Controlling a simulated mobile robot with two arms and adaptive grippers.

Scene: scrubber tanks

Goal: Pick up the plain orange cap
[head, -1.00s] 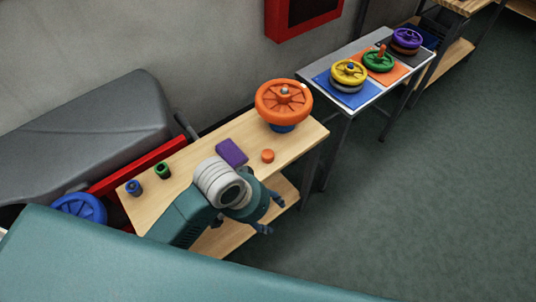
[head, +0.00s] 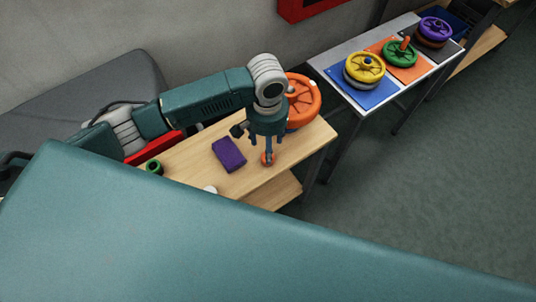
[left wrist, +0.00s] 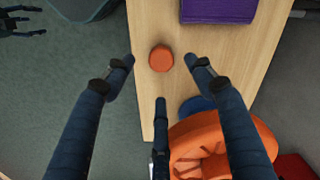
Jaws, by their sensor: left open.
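The plain orange cap (head: 268,158) is a small round disc on the wooden table (head: 195,153). In the left wrist view the cap (left wrist: 161,58) lies between the tips of my left gripper (left wrist: 160,75), closer to the far side of the gap. The left gripper (head: 268,148) is open and points down over the cap. One finger partly covers the cap in the head view. I cannot tell the height of the fingertips above the table. Dark spread fingers, perhaps my right gripper (left wrist: 20,22), show at the top left of the wrist view, over the floor.
A purple block (head: 229,154) lies left of the cap. A large orange handwheel (head: 303,100) on a blue base stands close behind the gripper. A green ring (head: 154,167) and a white round thing (head: 210,189) are near the left and front. A grey table (head: 345,60) holds more wheels.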

